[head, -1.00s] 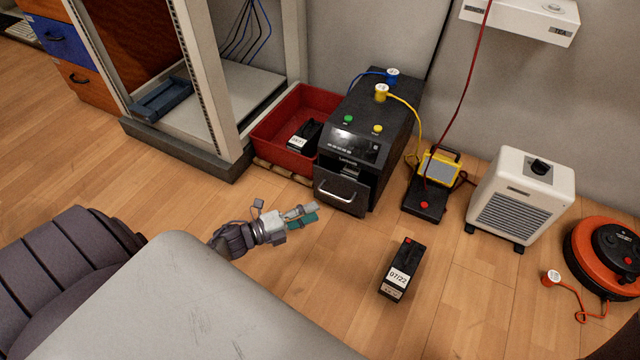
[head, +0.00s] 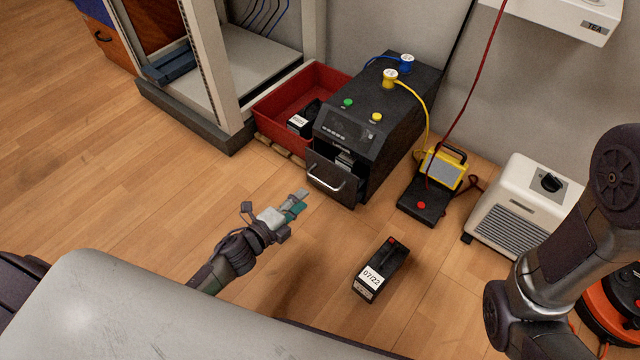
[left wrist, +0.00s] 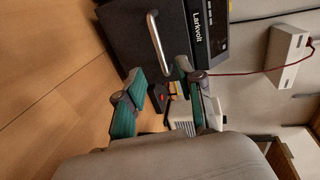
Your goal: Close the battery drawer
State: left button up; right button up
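The battery drawer (head: 326,183) is at the bottom front of the black power unit (head: 385,125) and stands pulled out part way. Part of a battery (head: 345,159) shows inside it. The silver handle (head: 325,180) is on the drawer front, and it also shows in the left wrist view (left wrist: 155,42). My left gripper (head: 300,202) is in front of the drawer, to the lower left of the handle and apart from it. In the left wrist view its teal-padded fingers (left wrist: 160,100) are spread, with nothing between them. My right arm shows at the right; its gripper is outside the picture.
A black battery marked 07/22 (head: 381,268) stands on the floor in front of the unit. A red bin (head: 272,112) with a battery in it is left of the unit. A yellow device (head: 442,168) and a white heater (head: 520,208) stand to the right. The left floor is clear.

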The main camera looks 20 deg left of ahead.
aim_at(323, 181)
pick_arm(q)
jog(key=b+x, duration=0.4)
jog(key=x, duration=0.6)
jog(key=shift+f, duration=0.1)
grip_shut()
